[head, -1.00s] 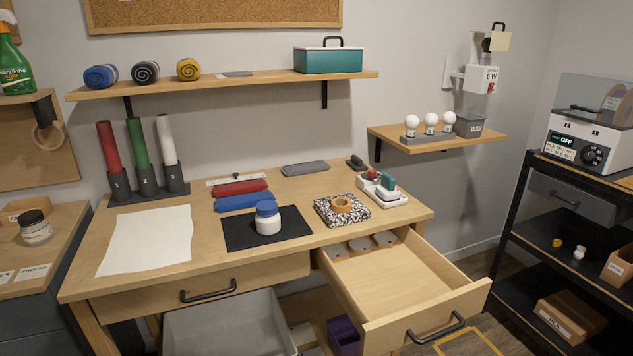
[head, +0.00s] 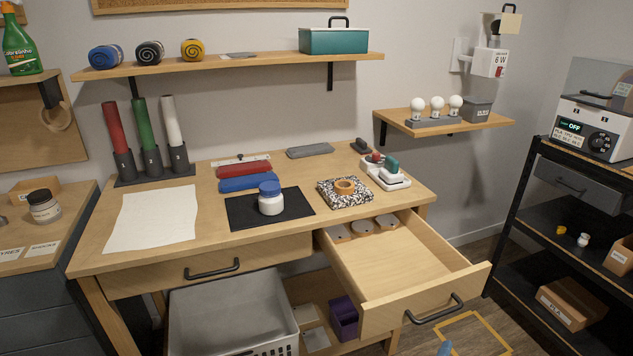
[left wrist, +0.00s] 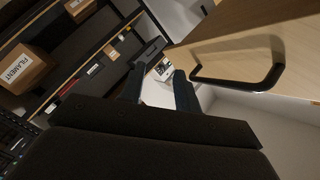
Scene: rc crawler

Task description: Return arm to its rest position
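In the left wrist view my left gripper (left wrist: 160,88) has its two dark fingers apart, with a gap between them and nothing seen held. A wooden front with a black bar handle (left wrist: 245,75) is close by on the right of that view, and the fingers look clear of it. In the head view neither gripper can be made out for sure. A small blue tip (head: 445,349) shows at the bottom edge, too little of it to identify.
A grey bin (head: 230,315) is below. A black shelf rack (head: 550,205) stands right, with a cardboard box (left wrist: 22,68) in the wrist view. Floor shows between desk and rack.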

